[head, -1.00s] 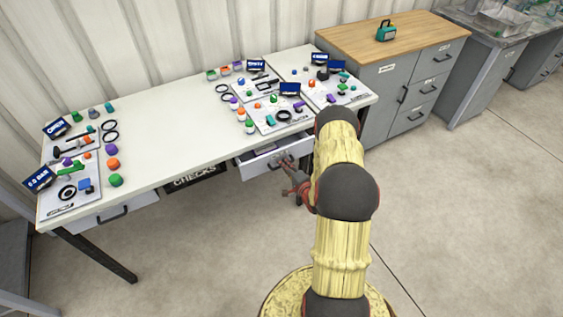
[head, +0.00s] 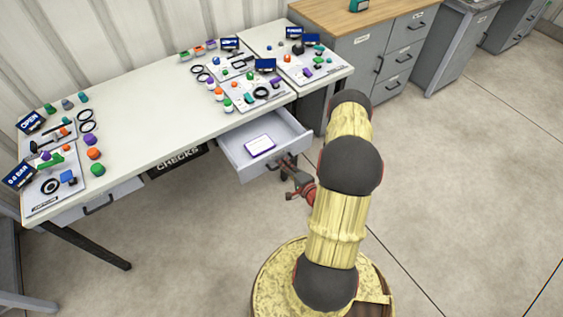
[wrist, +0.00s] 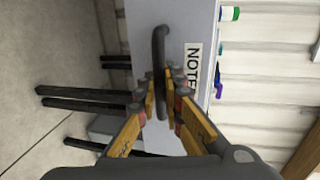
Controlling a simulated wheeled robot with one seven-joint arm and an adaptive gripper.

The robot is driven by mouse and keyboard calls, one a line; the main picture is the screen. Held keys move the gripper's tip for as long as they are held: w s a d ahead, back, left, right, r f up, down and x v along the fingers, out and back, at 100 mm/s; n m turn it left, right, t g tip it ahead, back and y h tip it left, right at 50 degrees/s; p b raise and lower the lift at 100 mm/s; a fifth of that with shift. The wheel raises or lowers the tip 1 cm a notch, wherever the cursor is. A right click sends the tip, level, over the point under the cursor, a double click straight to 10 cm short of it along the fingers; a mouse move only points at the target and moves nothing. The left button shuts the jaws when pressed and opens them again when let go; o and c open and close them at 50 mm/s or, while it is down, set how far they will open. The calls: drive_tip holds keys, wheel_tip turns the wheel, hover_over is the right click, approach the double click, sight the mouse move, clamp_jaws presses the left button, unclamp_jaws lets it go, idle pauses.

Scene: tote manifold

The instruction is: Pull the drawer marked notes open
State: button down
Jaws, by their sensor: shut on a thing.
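The drawer marked notes (head: 233,163) stands pulled well out from under the white table, with a white and purple pad lying inside it. In the wrist view its grey front (wrist: 138,22) carries a white label reading "NOTE", partly hidden by a finger, and a dark bar handle (wrist: 160,45). My gripper (head: 292,174) is at the drawer front in the head view. In the wrist view my gripper (wrist: 163,88) has its fingers on both sides of the handle and is shut on it.
The white table (head: 140,115) bears boards, small coloured parts and blue signs. A black "CHECKS" panel (head: 178,160) and another closed drawer (head: 98,203) are to the left. A grey cabinet (head: 375,75) with a wooden top stands at the right. The floor in front is clear.

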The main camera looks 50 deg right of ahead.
drive_tip(key=c, duration=2.2)
unclamp_jaws()
drive_tip(key=shift+c, duration=0.2)
drive_tip(key=v, duration=1.2)
